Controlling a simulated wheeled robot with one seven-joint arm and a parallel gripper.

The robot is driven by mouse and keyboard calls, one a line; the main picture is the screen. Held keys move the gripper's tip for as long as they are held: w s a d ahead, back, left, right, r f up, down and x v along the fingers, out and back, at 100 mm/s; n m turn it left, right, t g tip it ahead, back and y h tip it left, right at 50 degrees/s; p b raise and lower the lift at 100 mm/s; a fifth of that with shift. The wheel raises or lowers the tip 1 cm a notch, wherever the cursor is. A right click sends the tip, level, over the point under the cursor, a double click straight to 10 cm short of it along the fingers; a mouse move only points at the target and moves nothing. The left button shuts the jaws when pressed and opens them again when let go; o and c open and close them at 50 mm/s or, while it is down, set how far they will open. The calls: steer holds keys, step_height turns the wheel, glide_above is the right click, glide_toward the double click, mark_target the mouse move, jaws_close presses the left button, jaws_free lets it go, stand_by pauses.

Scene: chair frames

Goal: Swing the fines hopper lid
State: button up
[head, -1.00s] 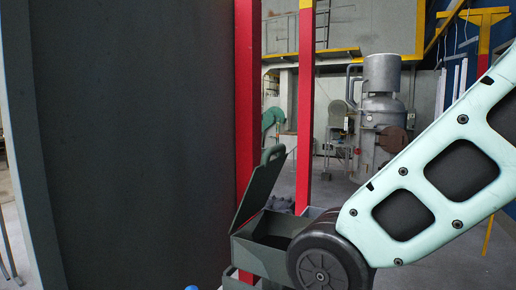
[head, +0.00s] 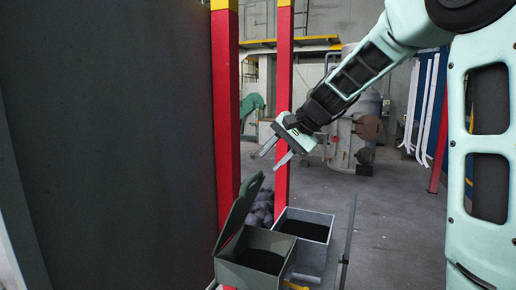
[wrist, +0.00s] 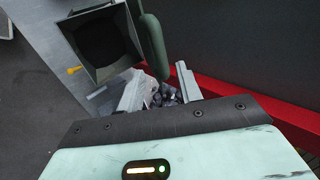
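The fines hopper is a grey-green box (head: 228,272) with a dark inside, low in the head view. Its lid (head: 238,212) stands open, tilted up and back on the left side. My gripper (head: 266,161) is open and empty, above the lid and apart from it in the head view. In the wrist view the hopper (wrist: 125,62) is at upper left, with the green lid (wrist: 152,45) seen nearly edge-on just beyond my spread fingers (wrist: 160,86). Whether a fingertip touches the lid cannot be told there.
A second, light grey bin (head: 312,262) with dark contents stands right of the hopper. Red posts (head: 227,130) rise behind the lid, and a large dark panel (head: 110,140) fills the left. Grey lumps (head: 262,205) lie behind. Floor at the right is open.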

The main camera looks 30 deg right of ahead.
mark_target(254, 174)
steer(key=b+x, duration=0.2)
steer(key=x, duration=0.6)
steer(key=shift+f+b, duration=0.1)
steer(key=shift+b, duration=0.2)
steer(key=shift+d, duration=0.1)
jaws_close()
steer(key=shift+w+r+p, duration=0.25)
steer(key=shift+r+p, duration=0.15)
steer(key=shift+r, duration=0.05)
steer(key=w+a+p, duration=0.1)
steer(key=w, duration=0.1)
steer(key=w+a+r+p, duration=0.1)
steer(key=w+a, duration=0.1)
steer(key=shift+p, duration=0.4)
steer(key=shift+w+a, duration=0.1)
steer(key=shift+a, duration=0.05)
